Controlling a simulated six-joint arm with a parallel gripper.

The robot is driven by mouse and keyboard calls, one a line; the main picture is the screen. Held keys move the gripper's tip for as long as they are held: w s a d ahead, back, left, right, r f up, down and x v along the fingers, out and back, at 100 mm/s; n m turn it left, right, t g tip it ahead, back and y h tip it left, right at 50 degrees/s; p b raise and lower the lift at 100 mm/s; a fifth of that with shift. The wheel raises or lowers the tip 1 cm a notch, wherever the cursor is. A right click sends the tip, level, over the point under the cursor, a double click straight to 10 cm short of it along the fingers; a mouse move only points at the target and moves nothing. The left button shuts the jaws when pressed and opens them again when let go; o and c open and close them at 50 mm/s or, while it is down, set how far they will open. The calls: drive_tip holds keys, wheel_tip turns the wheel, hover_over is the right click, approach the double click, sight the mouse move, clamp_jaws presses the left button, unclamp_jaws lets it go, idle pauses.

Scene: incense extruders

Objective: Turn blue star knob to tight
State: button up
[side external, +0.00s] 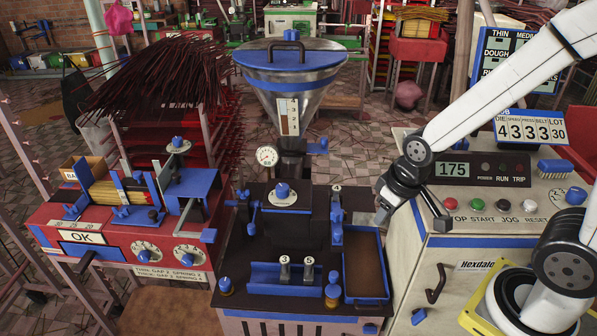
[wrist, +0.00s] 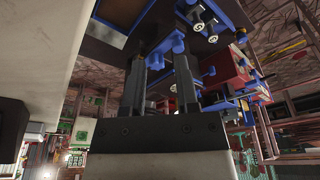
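Several blue knobs show in the side view, and I cannot tell for sure which is the star knob. A blue knob on a round dial (side external: 282,190) sits on top of the dark central machine. A blue lobed handle (side external: 244,196) is on that machine's left side. Blue knobs on brass bases stand at its front left (side external: 225,285) and front right (side external: 332,288).
A blue-rimmed tray (side external: 386,272) lies below my gripper. A steel hopper (side external: 290,90) rises behind the machine. A cream control cabinet (side external: 460,245) with coloured buttons stands right. A red machine (side external: 100,235) stands left. Numbered pegs (side external: 284,270) stand in the blue trough.

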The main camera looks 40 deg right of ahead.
drive_tip(key=o, duration=0.3)
drive_tip(key=shift+w, duration=0.2)
drive_tip(key=shift+o, duration=1)
drive_tip(key=shift+w+n, duration=0.25)
drive_tip(key=shift+n, duration=0.15)
drive_tip(key=n+g, duration=0.2)
drive_tip(key=n, duration=1.1)
hover_over(337, 211)
drive_tip(key=s, duration=0.1)
wheel_tip(337, 211, down, 2)
drive_tip(key=shift+s+a+f, duration=0.1)
drive_tip(key=shift+s+f, duration=0.05)
drive_tip(key=shift+w+f+n+g, duration=0.3)
drive_tip(key=shift+w+n, duration=0.3)
drive_tip(key=shift+n, duration=0.3)
drive_tip(key=shift+f, duration=3.85)
clamp_jaws()
